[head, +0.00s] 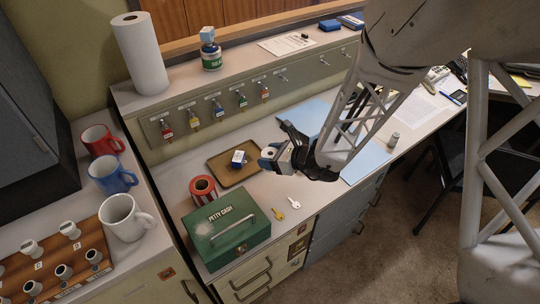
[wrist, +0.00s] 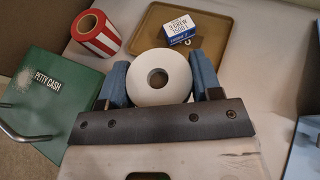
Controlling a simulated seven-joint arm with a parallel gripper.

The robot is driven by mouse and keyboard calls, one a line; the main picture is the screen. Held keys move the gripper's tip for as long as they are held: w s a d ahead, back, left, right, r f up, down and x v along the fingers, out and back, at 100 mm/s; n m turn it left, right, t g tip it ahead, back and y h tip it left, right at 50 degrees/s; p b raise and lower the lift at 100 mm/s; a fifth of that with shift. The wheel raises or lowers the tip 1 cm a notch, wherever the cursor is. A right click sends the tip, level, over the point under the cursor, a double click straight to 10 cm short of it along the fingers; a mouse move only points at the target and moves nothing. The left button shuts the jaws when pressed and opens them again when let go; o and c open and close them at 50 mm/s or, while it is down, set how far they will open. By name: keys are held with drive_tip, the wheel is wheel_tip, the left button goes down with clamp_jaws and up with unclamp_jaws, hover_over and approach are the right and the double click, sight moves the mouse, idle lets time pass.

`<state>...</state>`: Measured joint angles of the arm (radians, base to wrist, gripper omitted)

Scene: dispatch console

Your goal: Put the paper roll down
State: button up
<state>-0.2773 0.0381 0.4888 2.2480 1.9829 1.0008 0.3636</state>
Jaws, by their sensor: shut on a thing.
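A small white paper roll (wrist: 143,92) with a dark core hole sits between the two blue fingers of my gripper (wrist: 161,80) in the wrist view, end face toward the camera. My gripper is shut on it. In the head view my gripper (head: 274,158) is over the desk, just right of the brown tray, with the roll (head: 268,152) showing small and pale at its tip. I cannot tell whether the roll's underside touches the desk.
The brown tray (head: 217,173) holds a small blue-and-white box (head: 238,158). A red-and-white striped roll (head: 203,187) and a green petty cash box (head: 226,232) stand to the left. Blue mats (head: 366,160) lie to the right.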

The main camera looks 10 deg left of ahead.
drive_tip(key=shift+w, duration=0.1)
drive_tip(key=w+d+f+t, duration=0.1)
drive_tip(key=w, duration=0.1)
drive_tip(key=w+d+f+m, duration=0.1)
drive_tip(key=w+f, duration=0.1)
drive_tip(key=w, duration=0.1)
drive_tip(key=w+d+f+m+t+h, duration=0.1)
drive_tip(key=w, duration=0.1)
drive_tip(key=shift+w+d+f+t, duration=0.15)
drive_tip(key=shift+w+f+t, duration=0.15)
drive_tip(key=shift+w+f, duration=0.05)
drive_tip(key=w+a, duration=0.2)
drive_tip(key=w, duration=0.3)
drive_tip(key=w+a+f, duration=0.1)
drive_tip(key=w+a, duration=0.1)
drive_tip(key=w, duration=0.3)
drive_tip(key=w+a, duration=0.2)
drive_tip(key=w, duration=0.2)
drive_tip(key=shift+w+a+f, duration=0.1)
drive_tip(key=shift+w+f, duration=0.15)
drive_tip(key=shift+w, duration=0.15)
drive_tip(key=shift+f, duration=1.75)
drive_tip(key=shift+f, duration=0.1)
